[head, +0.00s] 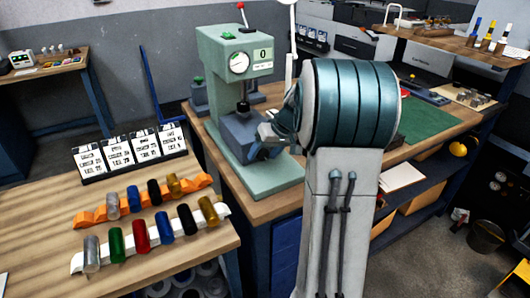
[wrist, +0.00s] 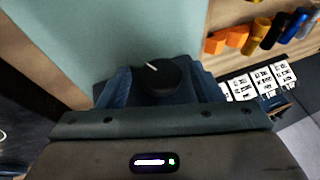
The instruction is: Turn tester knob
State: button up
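The tester is a pale green machine (head: 228,62) on a wooden bench, with a round dial (head: 238,63), a small display reading 0 and a red-tipped lever. A dark blue block (head: 240,130) sits low on its front. The round black knob (wrist: 160,77) with a white mark line shows in the wrist view, just beyond my gripper's dark body, with blue parts on both sides of it. In the head view my gripper (head: 268,132) is at the tester's low front, mostly hidden by my arm. I cannot make out its fingertips or whether they touch the knob.
A wooden table at front left holds a white rack (head: 75,262) and an orange rack (head: 88,217) of coloured cylinders, with a row of white cards (head: 130,150) behind. A green mat (head: 420,120) lies on the bench at right. A bucket (head: 486,236) stands on the floor.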

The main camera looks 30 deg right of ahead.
jog(key=v, duration=1.3)
jog(key=shift+s+r, duration=0.15)
jog(key=shift+r, duration=0.2)
jog(key=w+a+f+h+p, duration=0.1)
jog(key=f, duration=0.3)
jog(key=w+a+f+h+p, duration=0.1)
jog(key=w+f+p, duration=0.1)
jog(key=f, duration=0.2)
jog(key=w+a+f+h+p, duration=0.1)
jog(key=w+a+f+p, duration=0.1)
jog(key=f, duration=0.2)
jog(key=shift+w+a+f+n, duration=0.1)
jog(key=shift+n, duration=0.3)
dwell(0.3)
